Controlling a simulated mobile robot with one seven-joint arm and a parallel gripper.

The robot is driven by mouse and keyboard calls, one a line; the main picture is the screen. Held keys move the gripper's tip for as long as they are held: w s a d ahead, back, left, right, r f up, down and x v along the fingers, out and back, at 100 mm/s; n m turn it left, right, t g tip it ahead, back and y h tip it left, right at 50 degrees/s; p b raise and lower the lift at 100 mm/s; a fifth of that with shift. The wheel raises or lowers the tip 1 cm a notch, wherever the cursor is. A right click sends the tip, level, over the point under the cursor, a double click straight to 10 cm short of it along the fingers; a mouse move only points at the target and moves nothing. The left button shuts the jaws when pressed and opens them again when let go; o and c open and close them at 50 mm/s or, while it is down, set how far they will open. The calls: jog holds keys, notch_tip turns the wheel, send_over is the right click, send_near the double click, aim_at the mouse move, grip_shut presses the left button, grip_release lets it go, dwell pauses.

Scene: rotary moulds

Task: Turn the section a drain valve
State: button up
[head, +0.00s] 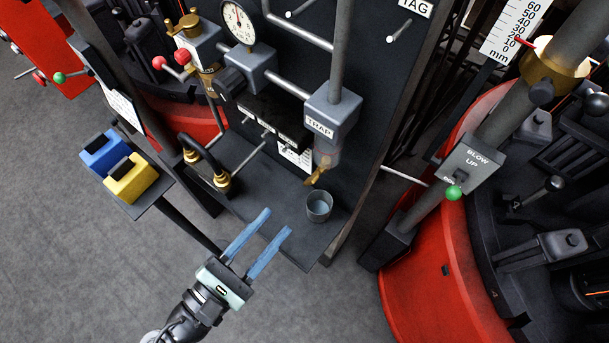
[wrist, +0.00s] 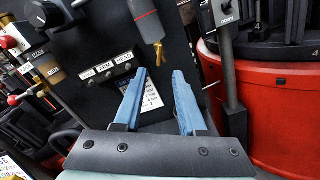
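A small brass drain valve (head: 316,176) hangs under the grey box labelled TRAP (head: 332,112), above a small metal cup (head: 319,206). Its lever slants down to the left in the head view. In the wrist view the brass valve (wrist: 152,95) shows between and beyond my fingers, under a grey cylinder with a red ring (wrist: 146,15). My gripper (head: 277,221) has two blue fingers spread apart with nothing between them. It is in front of the panel's shelf, below and left of the valve, not touching it. No section letter is readable on the valve.
A pressure gauge (head: 238,22) and pipes are on the dark panel above. A brass-ended padlock-like loop (head: 206,165) and blue (head: 103,152) and yellow (head: 131,180) blocks are left. A red rotary base (head: 425,270) is right. Grey floor is open in front.

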aim_at(308, 184)
jog(key=p+x, duration=0.1)
jog(key=x, duration=0.9)
jog(key=shift+c, duration=0.2)
jog(key=shift+a, duration=0.1)
grip_shut()
